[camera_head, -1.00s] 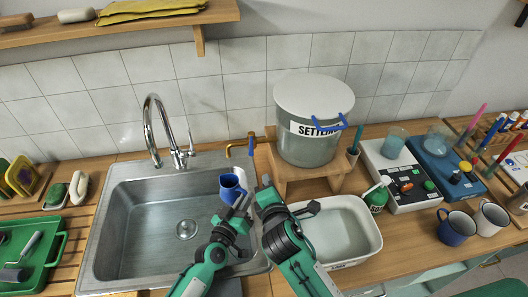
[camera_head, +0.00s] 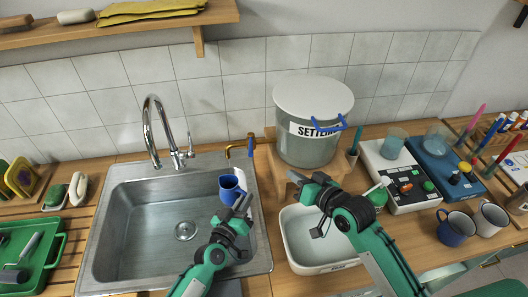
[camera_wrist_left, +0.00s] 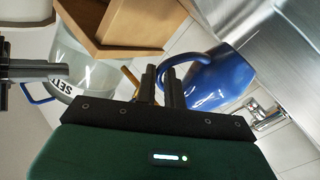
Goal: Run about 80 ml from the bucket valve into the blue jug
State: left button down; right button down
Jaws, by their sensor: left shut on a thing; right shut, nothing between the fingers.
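The blue jug (camera_head: 229,189) is over the right part of the sink, below the brass bucket valve (camera_head: 238,149) with its blue lever (camera_head: 251,142). My left gripper (camera_head: 241,203) is shut on the jug's handle; the left wrist view shows the fingers around the handle of the jug (camera_wrist_left: 215,82). The jug's inside and any water level cannot be made out. The grey bucket (camera_head: 306,147) with a white lid and a "SETTL..." label stands on a wooden stand. My right gripper (camera_head: 292,177) is shut and empty in front of the stand, to the right of the valve.
The sink (camera_head: 140,240) with a chrome tap (camera_head: 156,130) lies left. A white basin (camera_head: 292,242) sits under my right arm. A green bottle (camera_head: 378,195), devices and two mugs (camera_head: 456,228) stand to the right. A green tray (camera_head: 55,245) is at far left.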

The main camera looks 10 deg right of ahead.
notch_tip(320, 180, up, 4)
jog(key=s+d+m+y, duration=0.1)
jog(key=d+m+y, duration=0.1)
jog(key=m, duration=0.5)
jog(key=m+y, duration=0.1)
jog(key=m, duration=0.1)
send_near(251, 145)
jog(key=w, duration=0.1)
jog(key=w+d, duration=0.1)
jog(key=w, duration=0.1)
jog(key=shift+d, duration=0.3)
jog(key=a, duration=0.1)
jog(key=w+a, duration=0.1)
jog(key=a, duration=0.1)
jog(key=a+f, duration=0.1)
jog(key=shift+w+a, duration=0.15)
jog(key=shift+a, duration=0.1)
jog(key=shift+a, duration=0.1)
